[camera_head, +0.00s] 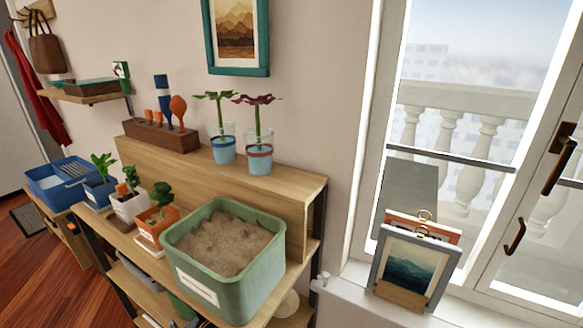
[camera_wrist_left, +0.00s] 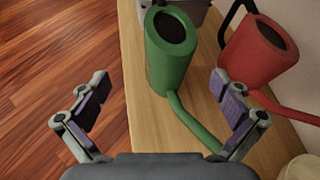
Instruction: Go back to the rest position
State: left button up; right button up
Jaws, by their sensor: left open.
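My left gripper (camera_wrist_left: 161,90) shows in the left wrist view with its two fingers spread wide and nothing between their pads. A green watering can (camera_wrist_left: 168,62) stands on a wooden shelf board (camera_wrist_left: 182,122) beyond the fingers. Its spout runs toward the lower right, past the right finger; I cannot tell whether they touch. A red watering can (camera_wrist_left: 262,58) stands to its right. Neither of my grippers is in the head view, and my right gripper shows in no view.
A green planter of soil (camera_head: 232,290), potted plants (camera_head: 157,220) and a blue crate (camera_head: 58,187) stand on the shelves. Two glass vases (camera_head: 259,158) stand on the raised ledge. Framed pictures (camera_head: 412,262) lean at the window. Wooden floor (camera_head: 45,275) lies open at left.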

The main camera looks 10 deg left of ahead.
pick_arm(q)
jog(key=s+d+r+n+g+h, duration=0.1)
jog(key=s+d+r+n+h, duration=0.2)
jog(key=s+n, duration=0.45)
jog(key=s+d+r+n+g+h, duration=0.1)
jog(key=s+d+n+g+h, duration=0.15)
jog(key=s+d+n, duration=0.45)
jog(key=s+d+r+n+g+h, duration=0.1)
jog(key=s+d+r+n+h, duration=0.2)
jog(key=s+n, duration=0.45)
jog(key=s+a+f+n+g+h+p, duration=0.15)
jog(key=f+p, duration=0.35)
jog(key=f, duration=0.5)
jog(key=a+f+p, duration=0.2)
jog(key=f+p, duration=0.2)
jog(key=f, duration=0.5)
jog(key=s+f+p, duration=0.3)
jog(key=s+f, duration=0.1)
jog(key=s, duration=0.5)
jog(key=s+f+p, duration=0.3)
jog(key=s+f, duration=0.2)
jog(key=s, duration=0.4)
jog(key=shift+s+a+g, duration=0.15)
jog(key=shift+a+g, duration=0.25)
